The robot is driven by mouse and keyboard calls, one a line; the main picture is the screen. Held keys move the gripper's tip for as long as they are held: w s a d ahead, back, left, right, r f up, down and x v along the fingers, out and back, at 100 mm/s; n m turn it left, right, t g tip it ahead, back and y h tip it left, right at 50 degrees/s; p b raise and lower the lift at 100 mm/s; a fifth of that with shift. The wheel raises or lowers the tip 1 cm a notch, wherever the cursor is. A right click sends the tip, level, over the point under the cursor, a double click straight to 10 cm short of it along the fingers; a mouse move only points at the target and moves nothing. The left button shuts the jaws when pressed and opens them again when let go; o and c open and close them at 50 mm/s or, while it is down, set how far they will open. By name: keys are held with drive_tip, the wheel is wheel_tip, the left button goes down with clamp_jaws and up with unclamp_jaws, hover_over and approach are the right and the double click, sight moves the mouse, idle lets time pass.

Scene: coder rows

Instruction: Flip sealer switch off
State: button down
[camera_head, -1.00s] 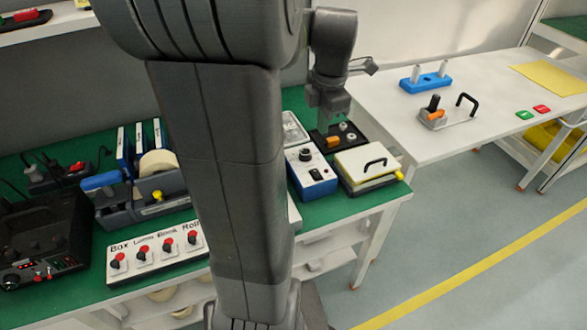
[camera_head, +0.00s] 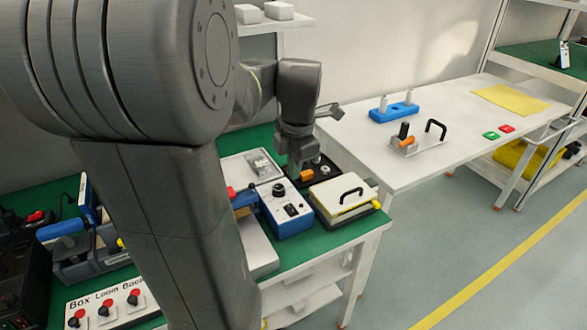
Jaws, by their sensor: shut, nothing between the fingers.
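A blue box with a white top panel (camera_head: 270,205) stands on the green bench mat. I take it as the sealer's control box. Its top has a black knob (camera_head: 279,189) and a black rocker switch (camera_head: 292,210); the switch's position is too small to tell. A blue bar with a red part (camera_head: 243,198) shows at the box's left, partly hidden by my arm. My gripper (camera_head: 298,168) is shut and empty. It points down behind the box, over or beside a black plate with an orange part (camera_head: 307,175); I cannot tell whether it touches.
A pale press with a black handle (camera_head: 341,198) stands right of the box. A metal tray (camera_head: 240,168) lies behind it. My arm hides the bench's middle. A white table (camera_head: 440,140) stands at the right.

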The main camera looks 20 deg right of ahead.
sight(291, 206)
drive_tip(key=f, duration=0.3)
drive_tip(key=w+f+b, duration=0.1)
drive_tip(key=f, duration=0.6)
drive_tip(key=shift+w+f, duration=0.15)
drive_tip(key=shift+f, duration=0.2)
drive_tip(key=shift+a, duration=0.1)
